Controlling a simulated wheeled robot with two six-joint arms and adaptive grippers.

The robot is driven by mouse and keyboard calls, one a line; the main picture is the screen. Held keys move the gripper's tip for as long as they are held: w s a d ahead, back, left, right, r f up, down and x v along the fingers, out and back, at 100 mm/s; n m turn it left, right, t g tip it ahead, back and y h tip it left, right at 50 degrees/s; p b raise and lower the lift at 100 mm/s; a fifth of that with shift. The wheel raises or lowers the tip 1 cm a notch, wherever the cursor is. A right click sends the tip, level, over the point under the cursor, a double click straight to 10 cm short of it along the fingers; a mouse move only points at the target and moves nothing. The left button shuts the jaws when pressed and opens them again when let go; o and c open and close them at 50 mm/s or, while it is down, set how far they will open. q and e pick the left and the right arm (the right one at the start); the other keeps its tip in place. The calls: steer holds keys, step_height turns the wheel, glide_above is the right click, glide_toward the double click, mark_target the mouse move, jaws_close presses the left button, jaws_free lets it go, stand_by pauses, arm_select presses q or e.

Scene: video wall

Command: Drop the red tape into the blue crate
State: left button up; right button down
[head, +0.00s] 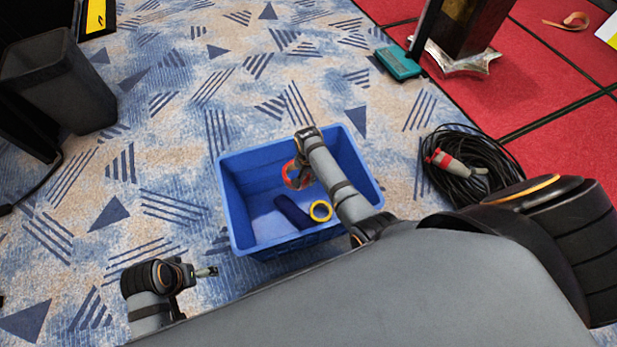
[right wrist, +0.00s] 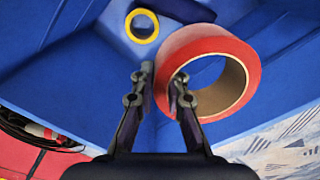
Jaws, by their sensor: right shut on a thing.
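The red tape (right wrist: 215,40) is a wide roll, and my right gripper (right wrist: 162,82) is shut on its wall, one finger inside the ring. In the head view the red tape (head: 290,174) shows partly behind my right gripper (head: 298,172), over the blue crate. The blue crate (head: 243,240) stands open on the carpet; it fills much of the right wrist view (right wrist: 75,85). I cannot tell the tape's exact height over the crate floor. My left gripper (head: 206,272) is left of the crate, small in view; its finger gap is unclear.
In the crate lie a yellow tape roll (head: 320,211) and a dark blue object (head: 292,212). A black cable coil (head: 462,165) lies right of the crate. A dark bin (head: 62,80) stands at the left. A teal object (head: 398,62) lies at the back right.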

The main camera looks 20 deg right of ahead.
steer(key=c, duration=1.3)
jaws_free()
step_height(320, 180, up, 12)
